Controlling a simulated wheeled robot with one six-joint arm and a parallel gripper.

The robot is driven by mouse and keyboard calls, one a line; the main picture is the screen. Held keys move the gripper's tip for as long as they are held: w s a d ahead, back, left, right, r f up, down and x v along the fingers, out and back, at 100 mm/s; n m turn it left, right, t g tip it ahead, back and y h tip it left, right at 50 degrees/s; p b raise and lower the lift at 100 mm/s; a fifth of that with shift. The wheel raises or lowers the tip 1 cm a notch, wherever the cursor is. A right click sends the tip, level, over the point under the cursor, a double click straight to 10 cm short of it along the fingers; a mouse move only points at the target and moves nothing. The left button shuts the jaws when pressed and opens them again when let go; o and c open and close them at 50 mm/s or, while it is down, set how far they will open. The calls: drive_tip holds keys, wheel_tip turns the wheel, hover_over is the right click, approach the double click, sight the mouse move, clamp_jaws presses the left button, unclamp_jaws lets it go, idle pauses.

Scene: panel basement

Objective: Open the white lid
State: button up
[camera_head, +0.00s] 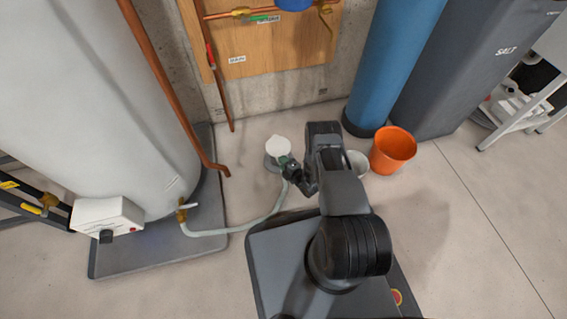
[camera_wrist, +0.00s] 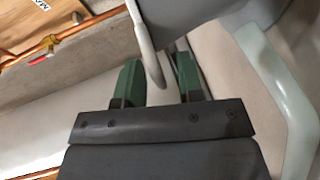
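The white lid (camera_head: 278,146) is a small pale disc above a round grey base on the floor, left of my arm in the head view. It looks tilted up from the base, but the hinge side is not clear. My gripper (camera_head: 287,166) is low, right at the lid's near side. In the wrist view my gripper (camera_wrist: 158,82) has two green fingers standing apart. A thin pale curved edge, probably the lid's rim (camera_wrist: 146,40), reaches down between them. Gaps show on both sides of it, so it does not look clamped.
A pale hose (camera_head: 250,222) runs from the tank valve (camera_head: 182,210) to the grey base. An orange bucket (camera_head: 393,149) and a pale bucket (camera_head: 357,164) stand right of my arm. The white tank (camera_head: 90,100) is at left; open floor lies at right.

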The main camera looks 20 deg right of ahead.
clamp_jaws()
idle(0.3)
